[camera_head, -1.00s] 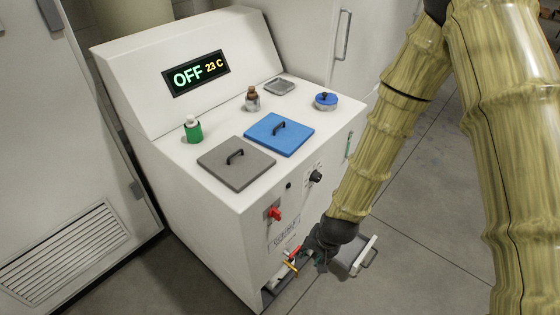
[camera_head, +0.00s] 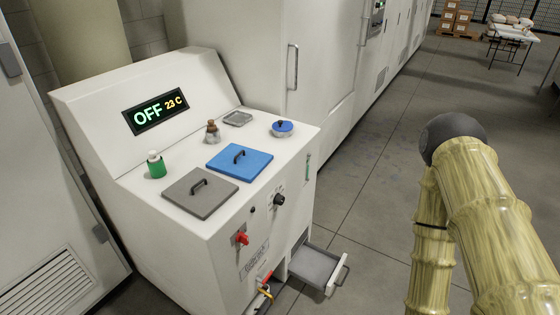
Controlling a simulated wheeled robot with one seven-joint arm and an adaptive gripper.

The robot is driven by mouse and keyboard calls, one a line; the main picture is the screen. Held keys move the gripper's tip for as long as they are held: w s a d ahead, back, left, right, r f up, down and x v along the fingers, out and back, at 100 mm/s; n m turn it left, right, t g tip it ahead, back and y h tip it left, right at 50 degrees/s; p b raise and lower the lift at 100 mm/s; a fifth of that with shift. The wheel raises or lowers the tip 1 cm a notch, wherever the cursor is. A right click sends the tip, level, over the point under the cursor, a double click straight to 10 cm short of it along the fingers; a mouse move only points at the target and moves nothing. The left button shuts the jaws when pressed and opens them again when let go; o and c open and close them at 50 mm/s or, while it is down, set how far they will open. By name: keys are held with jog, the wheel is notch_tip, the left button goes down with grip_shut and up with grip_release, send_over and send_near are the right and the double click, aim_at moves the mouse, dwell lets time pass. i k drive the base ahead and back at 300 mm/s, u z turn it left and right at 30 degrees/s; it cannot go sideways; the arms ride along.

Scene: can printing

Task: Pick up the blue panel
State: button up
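The blue panel (camera_head: 252,163) is a flat square plate with a black handle (camera_head: 239,156). It lies on top of the white machine (camera_head: 240,204), next to a similar grey panel (camera_head: 187,203) that also has a black handle. Nothing covers the blue panel. My arm is at the right side of the view, with its elbow raised and its lower part running down out of the picture. My gripper is out of view, so whether it is open or shut does not show.
On the machine top stand a green bottle (camera_head: 156,168), a brown-capped bottle (camera_head: 212,134), a blue-lidded round container (camera_head: 283,129) and a small grey tray (camera_head: 238,119). An open drawer (camera_head: 315,267) sticks out low at the front. The floor right of the machine is clear.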

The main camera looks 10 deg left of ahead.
aim_at(243, 163)
jog(key=z, duration=1.2)
jog(key=i, duration=1)
jog(key=u, duration=1.6)
